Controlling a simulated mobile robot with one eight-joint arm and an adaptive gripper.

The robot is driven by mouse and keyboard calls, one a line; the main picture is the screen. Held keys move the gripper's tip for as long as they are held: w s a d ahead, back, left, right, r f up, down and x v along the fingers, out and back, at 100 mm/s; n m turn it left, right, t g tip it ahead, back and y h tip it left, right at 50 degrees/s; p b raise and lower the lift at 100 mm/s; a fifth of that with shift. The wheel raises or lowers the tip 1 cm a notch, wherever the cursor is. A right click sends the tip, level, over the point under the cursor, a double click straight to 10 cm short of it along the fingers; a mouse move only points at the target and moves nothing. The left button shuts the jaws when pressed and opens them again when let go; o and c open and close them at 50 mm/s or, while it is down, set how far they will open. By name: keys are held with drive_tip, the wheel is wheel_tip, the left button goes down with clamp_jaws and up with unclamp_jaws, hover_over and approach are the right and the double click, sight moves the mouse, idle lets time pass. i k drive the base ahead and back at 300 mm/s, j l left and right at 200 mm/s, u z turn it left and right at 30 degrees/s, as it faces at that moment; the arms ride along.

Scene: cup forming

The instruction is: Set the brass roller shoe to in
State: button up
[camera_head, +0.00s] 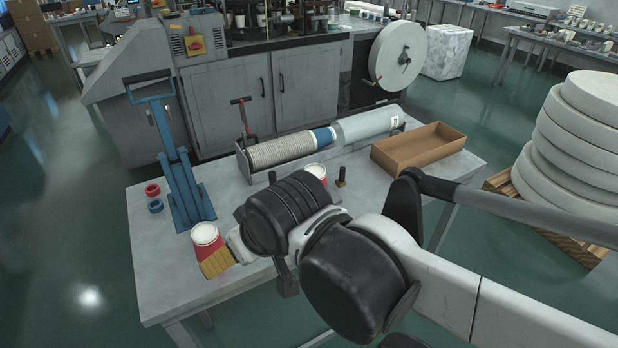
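A tan, brass-coloured ribbed block (217,263) sits at the table's near left, against a red-and-white paper cup (206,236). It may be the brass roller shoe, but I cannot tell for sure. A small black-handled post with a brass-coloured foot (341,181) stands farther right on the table. The end of my arm reaches over the table from the lower right. My gripper (234,247) is mostly hidden by my own arm links, close beside the tan block. I cannot tell whether it touches the block, or whether its fingers are open or shut.
On the grey table (160,275) stand a blue lever stand (188,195), a red ring (152,190), a blue ring (156,206) and a second cup (316,171). Behind are a ribbed roll (284,150), a grey cylinder (365,126) and an open cardboard tray (418,160). White reels (575,150) stand right.

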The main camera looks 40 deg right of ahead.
sight(340, 183)
drive_tip(key=i+j+z, duration=0.15)
drive_tip(key=j+z, duration=0.7)
drive_tip(key=z, duration=0.15)
drive_tip(key=j+z, duration=0.95)
drive_tip(key=k+j+z, duration=0.2)
drive_tip(key=z, duration=0.3)
drive_tip(key=j, duration=0.1)
